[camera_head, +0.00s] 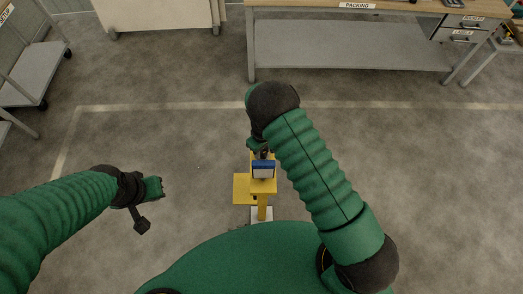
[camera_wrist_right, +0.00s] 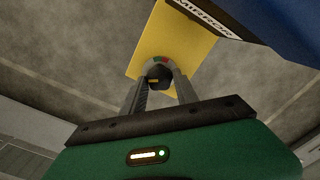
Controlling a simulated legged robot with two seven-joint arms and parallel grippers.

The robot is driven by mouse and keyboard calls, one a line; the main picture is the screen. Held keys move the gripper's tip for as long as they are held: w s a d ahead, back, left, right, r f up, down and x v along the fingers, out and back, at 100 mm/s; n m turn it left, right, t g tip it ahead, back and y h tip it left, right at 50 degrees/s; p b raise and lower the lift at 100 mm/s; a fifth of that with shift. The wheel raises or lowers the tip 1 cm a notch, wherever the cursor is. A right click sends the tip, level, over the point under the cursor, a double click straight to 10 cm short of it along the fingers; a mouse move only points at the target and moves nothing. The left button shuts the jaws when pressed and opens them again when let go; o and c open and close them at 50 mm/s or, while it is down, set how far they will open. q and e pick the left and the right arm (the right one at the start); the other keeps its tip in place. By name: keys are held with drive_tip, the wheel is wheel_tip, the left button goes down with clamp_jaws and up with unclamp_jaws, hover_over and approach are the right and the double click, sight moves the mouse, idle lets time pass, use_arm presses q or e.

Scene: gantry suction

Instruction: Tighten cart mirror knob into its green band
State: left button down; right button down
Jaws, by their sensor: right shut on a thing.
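The mirror knob (camera_wrist_right: 158,76) is dark with a pale yellow mark and sits on a yellow plate (camera_wrist_right: 205,48) labelled "MIRROR". A grey dial behind the knob shows a small green part (camera_wrist_right: 158,59) and a red part beside it. My right gripper (camera_wrist_right: 160,84) is shut on the knob, one finger on each side. In the head view my right gripper (camera_head: 263,152) is at the top of the yellow stand (camera_head: 262,187), mostly hidden by my arm. My left gripper (camera_head: 155,188) hangs away to the left over bare floor; its fingers are unclear.
A blue block with a pale face (camera_head: 263,169) is on the stand, close to my right gripper; blue also fills the wrist view's upper right (camera_wrist_right: 280,25). A packing table (camera_head: 350,45) stands at the back and a grey cart (camera_head: 35,75) at the far left. Floor between is clear.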

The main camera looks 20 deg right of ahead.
drive_tip(key=shift+s+a+f, duration=0.1)
drive_tip(key=shift+s, duration=0.1)
drive_tip(key=shift+d+f+m+b, duration=0.1)
drive_tip(key=shift+d+m+b, duration=0.25)
drive_tip(key=shift+m, duration=0.35)
drive_tip(key=m, duration=0.1)
drive_tip(key=m+b, duration=0.1)
drive_tip(key=m, duration=0.1)
drive_tip(key=shift+s+a, duration=0.1)
drive_tip(key=shift+a, duration=0.15)
drive_tip(key=m, duration=0.2)
drive_tip(key=shift+m+b, duration=0.3)
drive_tip(key=shift+b, duration=0.1)
drive_tip(key=shift+m, duration=1)
drive_tip(key=shift+s, duration=0.1)
drive_tip(key=c, duration=0.9)
unclamp_jaws()
drive_tip(key=shift+c, duration=0.2)
